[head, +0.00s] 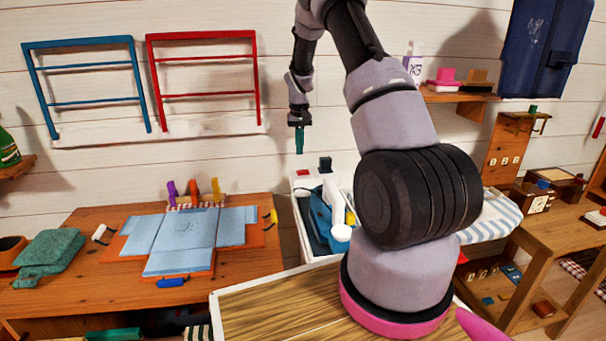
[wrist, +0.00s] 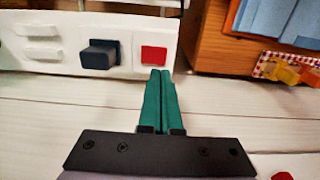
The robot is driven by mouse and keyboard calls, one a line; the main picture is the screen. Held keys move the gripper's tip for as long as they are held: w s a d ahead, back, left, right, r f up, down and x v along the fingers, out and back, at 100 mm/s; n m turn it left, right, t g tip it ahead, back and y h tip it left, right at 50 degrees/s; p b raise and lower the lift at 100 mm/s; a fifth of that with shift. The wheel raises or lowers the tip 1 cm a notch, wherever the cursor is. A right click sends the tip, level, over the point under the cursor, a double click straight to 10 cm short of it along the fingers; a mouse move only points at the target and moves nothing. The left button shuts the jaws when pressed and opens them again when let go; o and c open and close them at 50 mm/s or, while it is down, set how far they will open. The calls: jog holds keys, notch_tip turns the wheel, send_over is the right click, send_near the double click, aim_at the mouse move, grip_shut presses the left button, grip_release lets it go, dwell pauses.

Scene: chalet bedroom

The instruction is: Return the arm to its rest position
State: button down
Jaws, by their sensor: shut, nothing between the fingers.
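My gripper (head: 299,140) hangs from my raised, bent arm in front of the white wall, fingers pointing down in the head view. In the wrist view my gripper (wrist: 160,75) shows two green fingers pressed together with nothing between them. Its tips appear close to a red square (wrist: 153,56) and a dark block (wrist: 100,55) on a white unit. In the head view that white unit (head: 299,183) stands below the gripper, and a gap separates them. My arm hides part of the area behind it.
A wooden desk (head: 95,285) at left holds a blue folded cloth (head: 185,235) and a green cloth (head: 50,250). Blue (head: 85,71) and red (head: 204,64) racks hang on the wall. A shelf (head: 455,97) and a navy cabinet (head: 545,45) are at right.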

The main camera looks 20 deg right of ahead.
dwell(0.3)
jog(key=s+a+r+t, duration=0.15)
jog(key=s+r, duration=0.25)
jog(key=r, duration=0.4)
jog(key=s+a+r+m+t+y, duration=0.15)
jog(key=s+r, duration=0.25)
jog(key=r, duration=0.4)
jog(key=s+a+r+n+h, duration=0.1)
jog(key=s+a+r, duration=0.2)
jog(key=s+r, duration=0.35)
jog(key=s+a+r+t, duration=0.1)
jog(key=s+r, duration=0.2)
jog(key=s, duration=0.4)
jog(key=s+a+r+m+t+y, duration=0.1)
jog(key=s+a+r, duration=0.1)
jog(key=s, duration=0.6)
jog(key=s+a+r+t, duration=0.2)
jog(key=s+r, duration=0.2)
jog(key=s, duration=0.4)
jog(key=shift+a, duration=0.15)
jog(key=shift+y, duration=0.25)
